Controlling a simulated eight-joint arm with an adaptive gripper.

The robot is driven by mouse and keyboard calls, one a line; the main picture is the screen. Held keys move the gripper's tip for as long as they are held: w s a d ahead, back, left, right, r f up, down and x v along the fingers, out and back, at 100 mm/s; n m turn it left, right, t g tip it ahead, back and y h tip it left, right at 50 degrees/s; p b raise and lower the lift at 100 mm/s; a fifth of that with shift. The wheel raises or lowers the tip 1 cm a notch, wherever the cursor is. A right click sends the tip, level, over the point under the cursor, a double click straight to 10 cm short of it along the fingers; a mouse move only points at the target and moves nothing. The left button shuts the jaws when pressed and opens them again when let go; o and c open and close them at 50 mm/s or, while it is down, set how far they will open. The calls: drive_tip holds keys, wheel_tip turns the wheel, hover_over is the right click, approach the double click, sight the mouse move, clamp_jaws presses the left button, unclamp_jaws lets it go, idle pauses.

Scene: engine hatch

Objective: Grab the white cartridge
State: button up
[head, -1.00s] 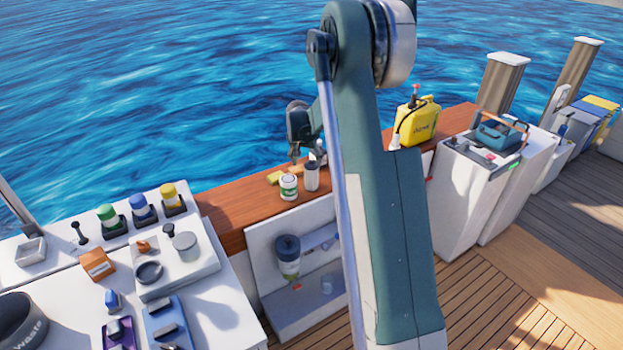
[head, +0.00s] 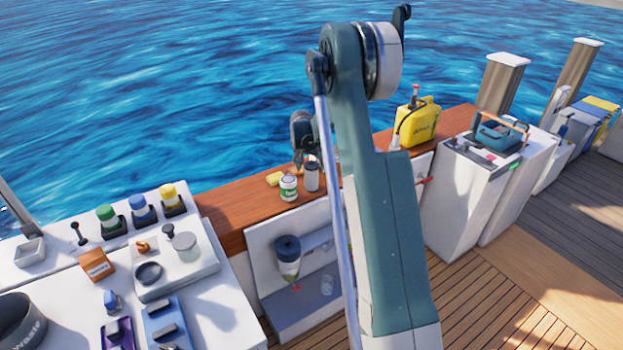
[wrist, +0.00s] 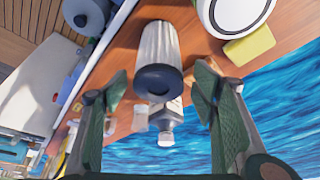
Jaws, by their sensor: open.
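The white cartridge (wrist: 158,48) is a pale ribbed cylinder with a dark cap, standing on the wooden ledge. In the head view the cartridge (head: 312,180) is beside a white-and-green can, its top partly covered by my gripper. My gripper (wrist: 162,80) is open and empty in the wrist view, with one finger on each side of the cartridge's capped end. The fingers do not appear to touch it. In the head view my gripper (head: 305,155) is just above the cartridge, partly hidden by my arm.
The white-and-green can (head: 289,188) stands close on the left, with a yellow block (head: 274,179) behind it. A small silver-capped bottle (wrist: 165,128) is close behind the cartridge. A yellow jug (head: 416,122) stands farther right on the wooden ledge (head: 230,222).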

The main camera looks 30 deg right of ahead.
drive_tip(key=shift+w+d+f, duration=0.15)
drive_tip(key=shift+f, duration=0.4)
drive_tip(key=shift+f, duration=0.1)
drive_tip(key=shift+b+x, duration=0.45)
drive_tip(key=shift+x, duration=2.05)
drive_tip(key=shift+d, duration=0.2)
drive_tip(key=c, duration=1)
